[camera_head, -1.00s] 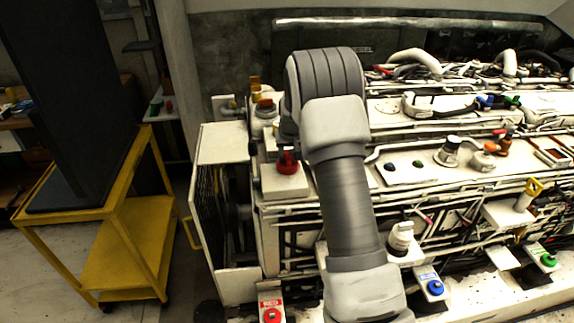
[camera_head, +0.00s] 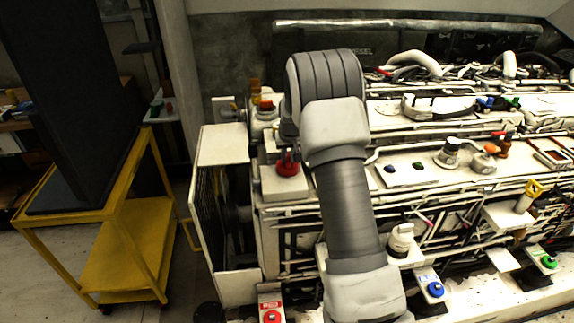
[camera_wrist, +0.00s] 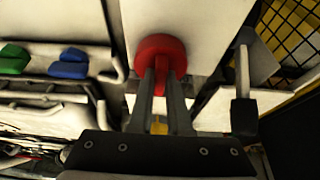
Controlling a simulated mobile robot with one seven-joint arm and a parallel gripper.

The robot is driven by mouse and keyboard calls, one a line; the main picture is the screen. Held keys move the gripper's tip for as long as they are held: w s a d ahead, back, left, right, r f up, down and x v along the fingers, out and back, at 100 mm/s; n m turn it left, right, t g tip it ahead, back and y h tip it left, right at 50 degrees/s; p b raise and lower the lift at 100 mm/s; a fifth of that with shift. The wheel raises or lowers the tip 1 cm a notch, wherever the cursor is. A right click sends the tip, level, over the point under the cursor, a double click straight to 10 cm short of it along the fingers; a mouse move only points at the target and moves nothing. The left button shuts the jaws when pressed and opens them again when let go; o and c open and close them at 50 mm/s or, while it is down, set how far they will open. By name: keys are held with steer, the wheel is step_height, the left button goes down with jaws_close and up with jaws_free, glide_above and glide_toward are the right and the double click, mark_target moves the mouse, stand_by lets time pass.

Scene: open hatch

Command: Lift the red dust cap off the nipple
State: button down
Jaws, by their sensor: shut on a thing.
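The red dust cap (camera_head: 287,169) sits over a white block at the left end of the machine. In the wrist view the red cap (camera_wrist: 160,45) is a round disc with a raised red grip tab. My gripper (camera_wrist: 161,78) is shut on that tab, one dark finger on each side. In the head view my gripper (camera_head: 287,152) is small and partly hidden by my arm, just above the cap. The nipple is hidden under the cap, and I cannot tell whether the cap is seated on it.
An open white panel (camera_head: 226,215) stands left of the block, and a yellow cart (camera_head: 120,275) stands further left. Blue (camera_wrist: 68,65) and green (camera_wrist: 14,60) caps lie left in the wrist view. Pipes and fittings crowd the machine to the right.

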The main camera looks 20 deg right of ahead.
steer(key=shift+r+p, duration=0.3)
steer(key=shift+r, duration=0.55)
steer(key=shift+r+p, duration=0.75)
steer(key=shift+r, duration=0.85)
